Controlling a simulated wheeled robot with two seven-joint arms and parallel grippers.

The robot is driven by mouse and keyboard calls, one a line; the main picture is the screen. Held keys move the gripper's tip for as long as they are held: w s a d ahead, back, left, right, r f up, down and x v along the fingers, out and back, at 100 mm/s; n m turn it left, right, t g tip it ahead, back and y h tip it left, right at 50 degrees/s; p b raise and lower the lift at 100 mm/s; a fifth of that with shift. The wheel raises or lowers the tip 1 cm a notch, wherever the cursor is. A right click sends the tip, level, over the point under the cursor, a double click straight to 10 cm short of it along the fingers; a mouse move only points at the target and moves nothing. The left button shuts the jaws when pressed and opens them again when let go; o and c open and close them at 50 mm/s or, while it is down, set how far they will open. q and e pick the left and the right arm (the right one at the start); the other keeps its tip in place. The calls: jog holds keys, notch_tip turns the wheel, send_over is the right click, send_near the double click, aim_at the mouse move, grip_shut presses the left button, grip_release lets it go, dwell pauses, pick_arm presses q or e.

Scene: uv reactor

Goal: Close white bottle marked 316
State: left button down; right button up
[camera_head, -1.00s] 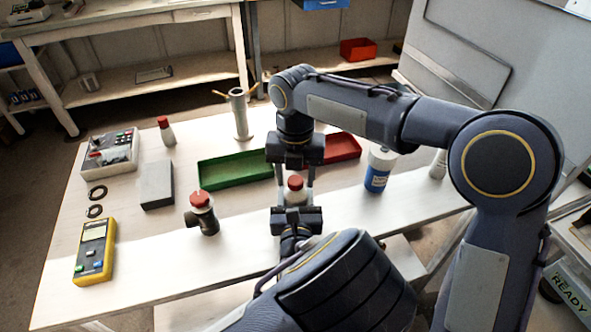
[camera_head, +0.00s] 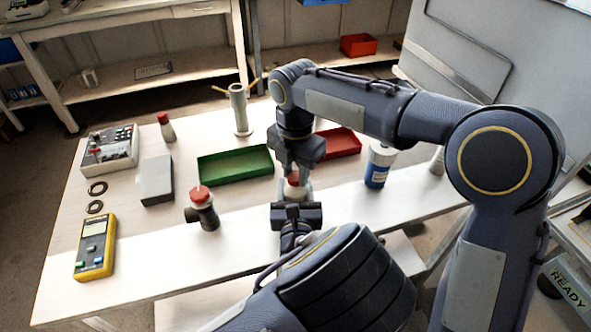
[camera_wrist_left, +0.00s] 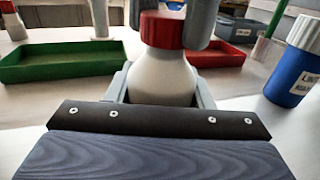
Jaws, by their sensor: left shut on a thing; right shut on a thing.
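A white bottle (camera_wrist_left: 162,76) with a red cap (camera_wrist_left: 163,29) stands upright in the left wrist view; no number is readable on it. It also shows in the head view (camera_head: 296,192), mostly hidden between my grippers. My left gripper (camera_head: 297,200) is shut on the bottle's body from the near side. My right gripper (camera_head: 295,177) reaches down from above and is shut on the red cap, with a finger on each side of it in the wrist view. The cap sits on the bottle's neck; how tight it is cannot be told.
A green tray (camera_head: 236,178) and a red tray (camera_head: 350,154) lie behind. A blue-and-white bottle (camera_head: 378,168) stands to the right. A dark fitting with a red top (camera_head: 203,212), a grey block (camera_head: 156,182) and a yellow meter (camera_head: 96,247) are left. Another red-capped bottle (camera_head: 166,130) stands farther back.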

jog(key=m, duration=1)
jog(key=shift+m, duration=0.3)
jog(key=m, duration=2.8)
jog(key=shift+f, duration=0.1)
jog(key=o, duration=1.2)
jog(key=shift+c, duration=0.2)
